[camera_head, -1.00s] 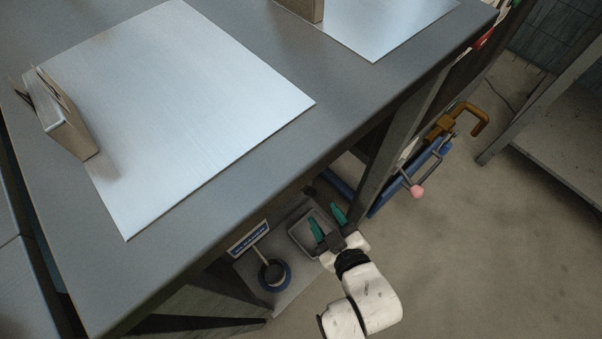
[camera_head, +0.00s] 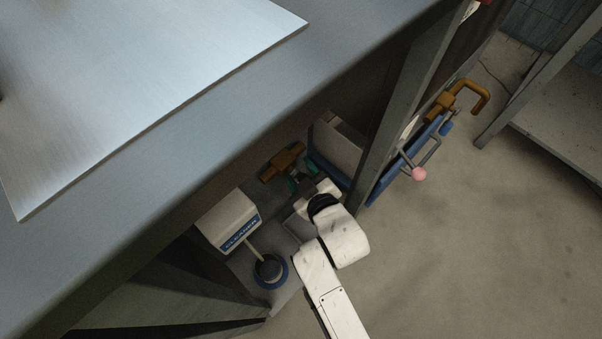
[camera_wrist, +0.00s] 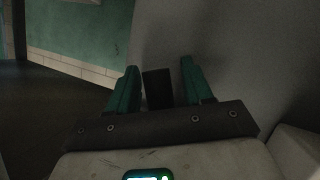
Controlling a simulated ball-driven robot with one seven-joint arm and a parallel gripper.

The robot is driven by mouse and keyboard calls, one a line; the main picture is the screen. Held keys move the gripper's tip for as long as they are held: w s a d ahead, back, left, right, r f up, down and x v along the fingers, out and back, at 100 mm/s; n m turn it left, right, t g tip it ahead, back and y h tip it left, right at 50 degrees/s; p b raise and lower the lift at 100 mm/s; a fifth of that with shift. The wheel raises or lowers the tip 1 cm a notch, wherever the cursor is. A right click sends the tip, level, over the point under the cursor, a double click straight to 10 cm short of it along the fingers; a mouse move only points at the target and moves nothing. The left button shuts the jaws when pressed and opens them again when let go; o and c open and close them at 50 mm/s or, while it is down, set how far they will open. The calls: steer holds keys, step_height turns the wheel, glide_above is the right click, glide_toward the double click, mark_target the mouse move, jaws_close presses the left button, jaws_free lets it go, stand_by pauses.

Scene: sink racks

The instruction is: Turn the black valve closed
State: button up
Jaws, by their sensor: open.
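My gripper (camera_head: 301,179) is reaching under the metal counter in the head view, with its green fingers partly hidden by my own wrist. In the wrist view, the two green fingers of my gripper (camera_wrist: 159,70) stand apart. A dark, flat, upright block (camera_wrist: 158,88) shows in the gap between them, clear of both fingers in the picture. It may be the black valve, but its shape is too dark to be sure. I cannot tell whether it touches the fingers. In the head view I cannot make out a black valve.
A counter leg (camera_head: 392,110) and blue rack (camera_head: 378,188) stand to the right. Open floor (camera_head: 470,250) lies further right.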

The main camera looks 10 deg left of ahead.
jaws_close()
stand_by(0.5)
